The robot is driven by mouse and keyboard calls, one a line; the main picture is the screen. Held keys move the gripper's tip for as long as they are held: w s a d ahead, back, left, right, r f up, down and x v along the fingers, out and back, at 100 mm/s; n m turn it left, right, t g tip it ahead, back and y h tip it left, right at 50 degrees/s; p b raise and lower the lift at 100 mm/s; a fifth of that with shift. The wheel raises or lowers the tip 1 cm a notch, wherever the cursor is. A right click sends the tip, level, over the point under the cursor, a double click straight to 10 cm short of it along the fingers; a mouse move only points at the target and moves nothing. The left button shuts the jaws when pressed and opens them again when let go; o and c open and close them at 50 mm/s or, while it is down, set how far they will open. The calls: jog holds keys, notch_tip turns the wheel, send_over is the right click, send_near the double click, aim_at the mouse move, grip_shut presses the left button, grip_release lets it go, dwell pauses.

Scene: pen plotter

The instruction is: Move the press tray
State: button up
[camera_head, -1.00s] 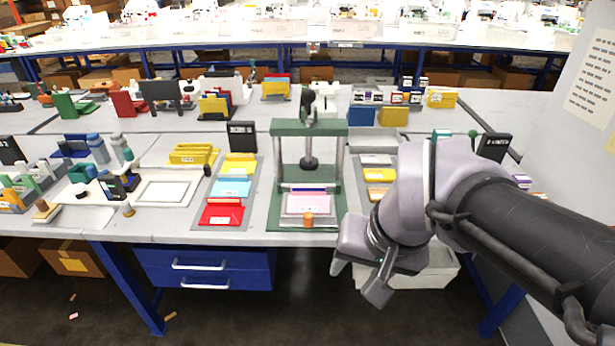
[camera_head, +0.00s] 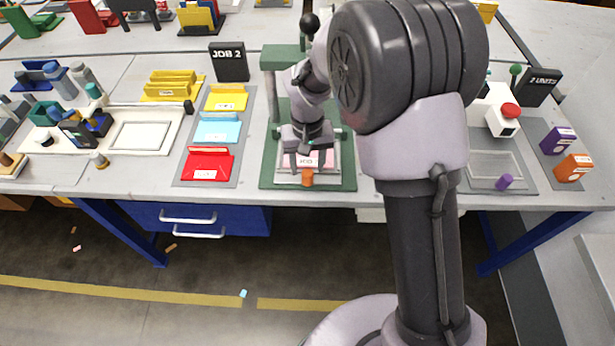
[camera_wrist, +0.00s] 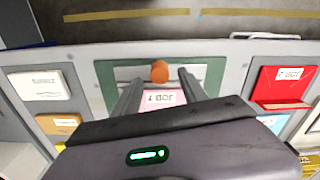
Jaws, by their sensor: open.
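The press tray (camera_head: 286,178) is a flat grey tray with an orange knob (camera_head: 308,177) at its front edge. It sits on the green base (camera_head: 348,178) of the press and carries a pink card labelled JOB. My gripper (camera_head: 306,160) is open above the tray, just behind the knob, and covers part of the card. In the wrist view the knob (camera_wrist: 160,71) stands just beyond and between my two fingers, and the pink card (camera_wrist: 163,97) shows between them. I cannot tell whether a finger touches the knob.
The black-knobbed press lever (camera_head: 309,22) rises behind my gripper. A 2 UNITS sign (camera_head: 538,86) and a purple box (camera_head: 558,140) are at right.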

aim_at(307, 172)
notch_tip(307, 172, down, 4)
jog(key=shift+w+f+b, duration=0.1)
jog(key=shift+b, duration=0.45)
grip_shut()
dwell(1.0)
